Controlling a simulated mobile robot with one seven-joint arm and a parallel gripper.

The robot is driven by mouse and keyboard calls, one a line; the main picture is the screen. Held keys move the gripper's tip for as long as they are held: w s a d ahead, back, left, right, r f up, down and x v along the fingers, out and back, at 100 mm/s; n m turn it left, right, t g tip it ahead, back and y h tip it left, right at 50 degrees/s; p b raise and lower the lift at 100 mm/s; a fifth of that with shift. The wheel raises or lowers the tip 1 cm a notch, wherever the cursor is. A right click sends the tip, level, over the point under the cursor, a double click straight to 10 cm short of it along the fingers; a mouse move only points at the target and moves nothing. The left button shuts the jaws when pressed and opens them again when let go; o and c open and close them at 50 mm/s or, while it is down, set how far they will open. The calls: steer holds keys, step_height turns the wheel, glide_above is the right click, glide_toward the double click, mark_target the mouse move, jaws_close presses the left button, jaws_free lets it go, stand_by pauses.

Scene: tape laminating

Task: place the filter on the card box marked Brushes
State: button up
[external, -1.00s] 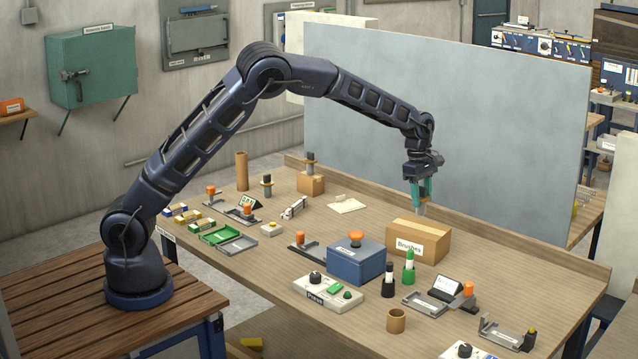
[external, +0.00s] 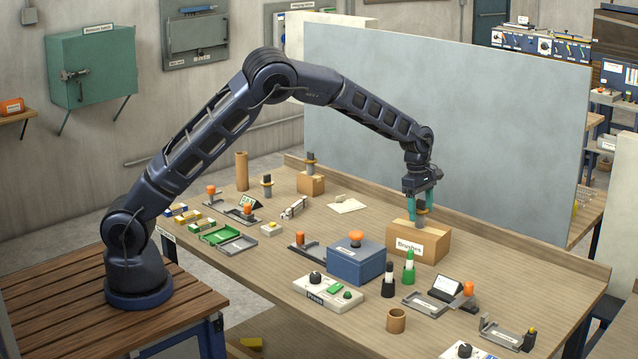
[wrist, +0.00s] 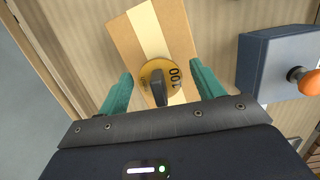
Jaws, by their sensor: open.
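The filter, a yellow disc marked 100 with a dark upright handle, shows in the wrist view (wrist: 149,71) between my open fingers. In the external view the filter (external: 421,217) appears to stand on top of the card box marked Brushes (external: 430,245). The box's top with its pale tape strip (wrist: 146,32) lies under the disc in the wrist view. My gripper (external: 420,207) is right above the box, with its teal fingers (wrist: 159,76) on either side of the filter and a visible gap to it.
A blue box with an orange knob (external: 355,265) stands left of the card box. Black (external: 388,280) and green (external: 409,268) bottle-like items stand in front. Another card box (external: 311,184) with a similar handled piece stands further back. A grey panel (external: 470,130) rises behind.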

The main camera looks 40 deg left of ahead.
step_height(320, 180, up, 12)
steer(key=a, duration=0.2)
steer(key=s+a+r+m+t, duration=0.1)
steer(key=s+a+r+m, duration=0.2)
steer(key=s+a+r, duration=0.45)
steer(key=s+a+r+m, duration=0.25)
steer(key=s+a, duration=0.25)
steer(key=a, duration=0.5)
steer(key=s+a+r+m+t, duration=0.1)
steer(key=s+a+r+m, duration=0.1)
steer(key=s+a+r, duration=0.5)
steer(key=s+a+f+m+t, duration=0.1)
steer(key=s+a+f+m, duration=0.1)
steer(key=s+a, duration=0.3)
steer(key=s+a+f+m+y, duration=0.1)
steer(key=s+a+m, duration=0.3)
steer(key=s, duration=1)
steer(key=s+a+f+m+t, duration=0.1)
steer(key=s+a+f+m, duration=0.2)
steer(key=s, duration=0.7)
steer(key=a+m, duration=0.1)
steer(key=a, duration=0.1)
steer(key=shift+a+f+t+y, duration=0.3)
steer(key=shift+f+y, duration=0.05)
steer(key=shift+y, duration=0.05)
